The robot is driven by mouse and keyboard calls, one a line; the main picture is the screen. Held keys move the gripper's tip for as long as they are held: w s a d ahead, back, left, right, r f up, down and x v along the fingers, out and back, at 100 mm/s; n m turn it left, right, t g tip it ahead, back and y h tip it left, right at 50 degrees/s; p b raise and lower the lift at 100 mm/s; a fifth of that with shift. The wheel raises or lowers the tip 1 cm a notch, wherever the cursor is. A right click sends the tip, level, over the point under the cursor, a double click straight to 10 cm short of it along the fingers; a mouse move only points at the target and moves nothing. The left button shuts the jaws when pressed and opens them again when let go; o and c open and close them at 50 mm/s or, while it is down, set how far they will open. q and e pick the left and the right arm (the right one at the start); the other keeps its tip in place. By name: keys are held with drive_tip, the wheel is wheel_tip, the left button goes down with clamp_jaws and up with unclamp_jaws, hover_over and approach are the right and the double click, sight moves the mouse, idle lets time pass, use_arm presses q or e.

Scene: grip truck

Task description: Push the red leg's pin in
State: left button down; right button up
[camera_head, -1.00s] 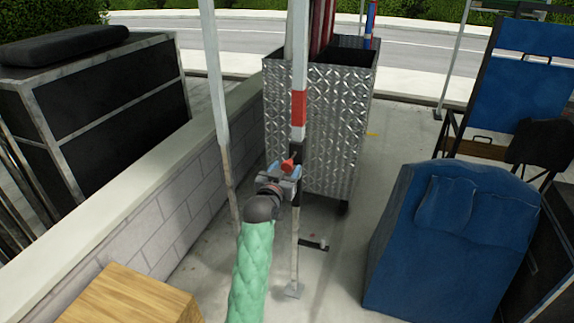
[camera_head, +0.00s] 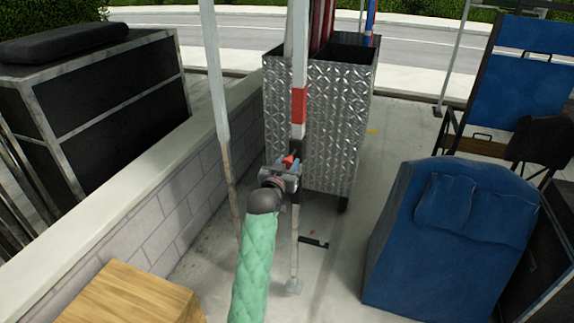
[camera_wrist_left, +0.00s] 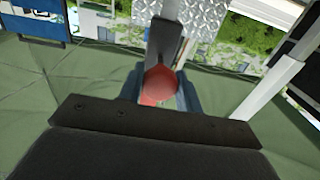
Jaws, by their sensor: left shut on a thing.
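The red leg (camera_head: 299,105) is a pale upright pole with a red band, standing in front of the metal cart. Its red pin (camera_head: 288,161) shows at the dark part of the pole, below the band. My left gripper (camera_head: 290,170), on the green-sleeved arm, is at the pin. In the left wrist view the round red pin head (camera_wrist_left: 161,83) sits between the two blue-grey fingers, which are shut on it. The pole runs away behind the pin there. How deep the pin sits is hidden. My right gripper is not in view.
A diamond-plate metal cart (camera_head: 320,120) stands behind the leg. Another pale pole (camera_head: 216,80) leans close on the left, beside a low block wall (camera_head: 150,215). A blue padded cover (camera_head: 445,245) is at the right, a wooden box (camera_head: 130,298) at lower left.

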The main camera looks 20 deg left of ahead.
sight(292, 155)
use_arm(q)
drive_tip(key=w, duration=0.4)
drive_tip(key=shift+w, duration=0.2)
drive_tip(key=shift+r, duration=0.15)
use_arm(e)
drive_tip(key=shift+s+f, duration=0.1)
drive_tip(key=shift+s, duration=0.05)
use_arm(q)
drive_tip(key=c, duration=1.1)
unclamp_jaws()
drive_tip(key=shift+o, duration=0.7)
drive_tip(key=shift+w+d, duration=0.1)
drive_tip(key=shift+w, duration=0.1)
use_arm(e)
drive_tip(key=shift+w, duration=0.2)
use_arm(q)
drive_tip(key=shift+s, duration=0.15)
drive_tip(key=shift+s, duration=0.2)
drive_tip(key=s+b, duration=0.2)
drive_tip(key=s, duration=0.5)
drive_tip(key=shift+s, duration=0.1)
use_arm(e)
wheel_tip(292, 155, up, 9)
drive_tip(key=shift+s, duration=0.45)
